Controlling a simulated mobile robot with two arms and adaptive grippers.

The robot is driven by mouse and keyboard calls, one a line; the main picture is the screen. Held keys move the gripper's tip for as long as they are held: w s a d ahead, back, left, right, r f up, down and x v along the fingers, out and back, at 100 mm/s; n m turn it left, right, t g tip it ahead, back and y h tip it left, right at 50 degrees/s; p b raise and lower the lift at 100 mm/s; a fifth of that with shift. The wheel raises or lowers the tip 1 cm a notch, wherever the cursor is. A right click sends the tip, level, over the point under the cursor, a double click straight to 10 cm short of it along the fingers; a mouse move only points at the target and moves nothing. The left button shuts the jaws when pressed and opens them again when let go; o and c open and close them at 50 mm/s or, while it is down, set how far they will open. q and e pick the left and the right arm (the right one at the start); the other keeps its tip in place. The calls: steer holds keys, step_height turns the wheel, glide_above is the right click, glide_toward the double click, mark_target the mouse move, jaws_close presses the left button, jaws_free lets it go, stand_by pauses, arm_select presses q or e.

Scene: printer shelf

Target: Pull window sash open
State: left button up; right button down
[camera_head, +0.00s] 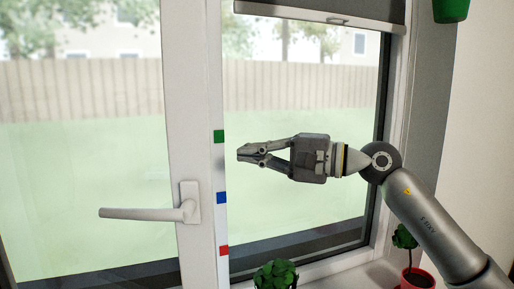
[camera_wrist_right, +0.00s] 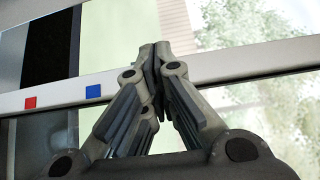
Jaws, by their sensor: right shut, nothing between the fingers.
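The window sash (camera_head: 181,120) is the white-framed pane at the left in the head view. Its white handle (camera_head: 150,213) lies horizontal, pointing left. I cannot tell whether the sash stands slightly ajar. My right gripper (camera_head: 241,153) is shut and empty, right of the sash frame, near the green square on the frame edge. In the right wrist view its fingertips (camera_wrist_right: 156,50) meet in front of the white frame (camera_wrist_right: 220,69), hiding part of it. Contact with the frame cannot be told. My left gripper is not in view.
Green (camera_head: 219,136), blue (camera_head: 221,197) and red (camera_head: 224,250) squares mark the frame edge. A potted plant (camera_head: 417,277) stands on the sill at right, another plant (camera_head: 275,275) at bottom centre. A dark blind (camera_head: 330,10) hangs above the right pane.

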steer(key=s+a+p, duration=0.1)
steer(key=a+p, duration=0.3)
steer(key=a, duration=0.2)
steer(key=shift+s+a, duration=0.2)
steer(key=shift+d, duration=0.15)
